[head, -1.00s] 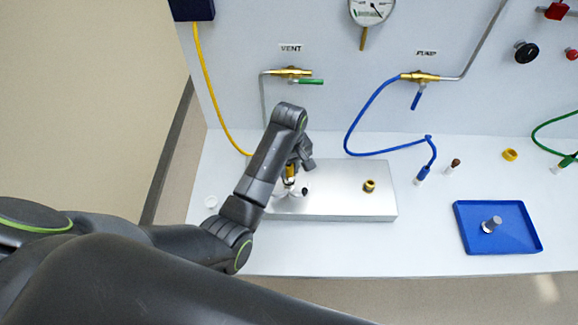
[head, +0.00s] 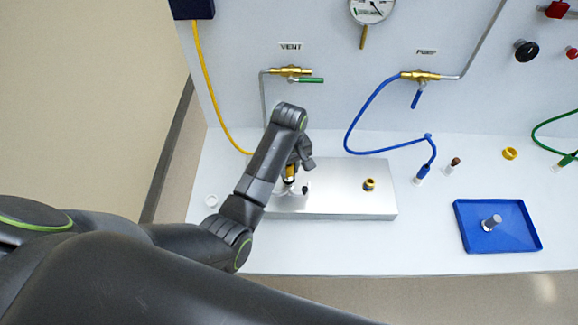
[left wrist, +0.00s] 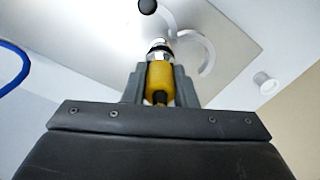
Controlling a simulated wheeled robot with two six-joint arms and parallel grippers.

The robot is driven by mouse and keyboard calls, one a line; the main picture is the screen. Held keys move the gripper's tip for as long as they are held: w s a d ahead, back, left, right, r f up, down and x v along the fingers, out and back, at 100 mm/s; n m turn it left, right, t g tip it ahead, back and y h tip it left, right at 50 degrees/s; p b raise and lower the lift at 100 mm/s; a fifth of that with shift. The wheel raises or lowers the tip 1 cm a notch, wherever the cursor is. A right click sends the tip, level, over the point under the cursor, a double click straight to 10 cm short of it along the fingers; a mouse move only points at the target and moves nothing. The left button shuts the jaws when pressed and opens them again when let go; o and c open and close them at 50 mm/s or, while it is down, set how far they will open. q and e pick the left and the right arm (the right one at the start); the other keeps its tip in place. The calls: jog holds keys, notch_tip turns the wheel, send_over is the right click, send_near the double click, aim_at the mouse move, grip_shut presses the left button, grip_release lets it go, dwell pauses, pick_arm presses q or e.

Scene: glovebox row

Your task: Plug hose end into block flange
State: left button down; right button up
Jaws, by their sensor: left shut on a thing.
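My left gripper (head: 297,166) is shut on the yellow hose end (head: 290,172) above the left part of the silver block (head: 335,203). In the left wrist view the yellow hose end (left wrist: 160,76) sits between the fingers, its metal tip pointing at the block top. A pale open clamp ring (left wrist: 208,55) with a black knob (left wrist: 147,6) lies around the tip's far end. The clamp (head: 291,200) also shows in the head view. The block flange at the tip is mostly hidden, so I cannot tell whether the tip is seated. My right gripper is not in view.
A brass fitting (head: 369,185) stands on the block's right part. A blue hose end (head: 423,172) and a blue tray (head: 510,238) with a metal piece are further right. A small white cup (head: 211,201) stands left of the block. The yellow hose (head: 211,90) hangs from the wall.

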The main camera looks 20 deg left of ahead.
pick_arm(q)
jog(key=shift+f+b, duration=0.3)
jog(key=shift+f, duration=0.65)
jog(key=c, duration=1.1)
grip_release()
jog(key=shift+r, duration=0.15)
